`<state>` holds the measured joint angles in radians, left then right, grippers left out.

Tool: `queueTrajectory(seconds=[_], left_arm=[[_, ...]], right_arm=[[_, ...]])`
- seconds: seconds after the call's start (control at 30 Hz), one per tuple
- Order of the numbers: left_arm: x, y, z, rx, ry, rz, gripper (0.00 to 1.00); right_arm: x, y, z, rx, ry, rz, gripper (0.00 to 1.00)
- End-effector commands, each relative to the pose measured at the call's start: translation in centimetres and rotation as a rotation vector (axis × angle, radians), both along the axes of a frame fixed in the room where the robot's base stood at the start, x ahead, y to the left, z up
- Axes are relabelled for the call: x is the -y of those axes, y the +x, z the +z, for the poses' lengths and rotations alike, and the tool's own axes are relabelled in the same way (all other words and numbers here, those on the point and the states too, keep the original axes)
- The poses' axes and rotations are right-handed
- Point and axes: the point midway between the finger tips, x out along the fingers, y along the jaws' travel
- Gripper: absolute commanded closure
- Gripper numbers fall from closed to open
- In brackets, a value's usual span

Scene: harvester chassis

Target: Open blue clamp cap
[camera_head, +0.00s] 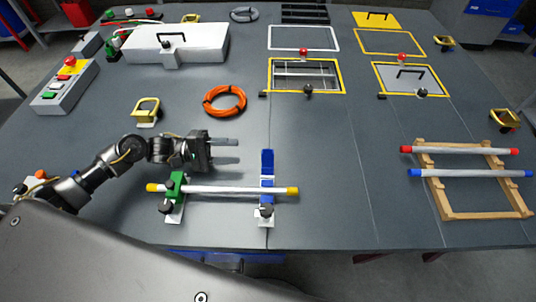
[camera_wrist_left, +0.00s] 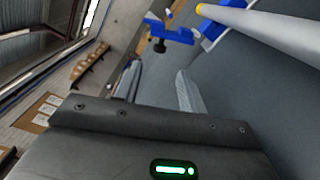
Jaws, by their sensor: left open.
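The blue clamp (camera_head: 267,165) stands at the front middle of the table. Its blue cap extends back behind the rod and looks swung open; the rod seems uncovered there. A grey rod (camera_head: 222,190) with yellow ends lies across the blue clamp and the green clamp (camera_head: 175,184). My left gripper (camera_head: 234,150) is open and empty, behind the rod and left of the blue cap, apart from it. In the left wrist view the blue clamp (camera_wrist_left: 172,33) and the rod (camera_wrist_left: 268,30) show beyond the open fingers (camera_wrist_left: 158,80). My right gripper is not in view.
An orange cable coil (camera_head: 225,101) and a yellow bracket (camera_head: 146,111) lie behind my left arm. A wooden frame (camera_head: 437,200) with a red-ended and a blue-ended rod lies at right. A white box (camera_head: 200,42) stands farther back. The table between the blue clamp and the frame is clear.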

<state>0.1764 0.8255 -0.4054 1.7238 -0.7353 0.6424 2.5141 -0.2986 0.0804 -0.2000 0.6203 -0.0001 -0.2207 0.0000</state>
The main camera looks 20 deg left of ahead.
Motion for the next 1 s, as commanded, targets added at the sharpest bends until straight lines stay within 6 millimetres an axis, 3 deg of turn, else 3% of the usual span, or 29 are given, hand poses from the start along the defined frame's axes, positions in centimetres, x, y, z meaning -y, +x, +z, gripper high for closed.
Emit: queueTrajectory(seconds=[0.17,0.7,1.0], left_arm=[[0.7,0.2,0.2,0.0,-0.001,0.0,0.59],[9.2,2.4,0.3,0.0,-0.001,-0.001,0.59],[10.5,2.7,0.1,0.001,0.001,0.0,0.59]], right_arm=[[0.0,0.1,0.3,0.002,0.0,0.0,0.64],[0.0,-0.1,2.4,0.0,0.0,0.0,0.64],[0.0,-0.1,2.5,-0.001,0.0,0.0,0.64]])
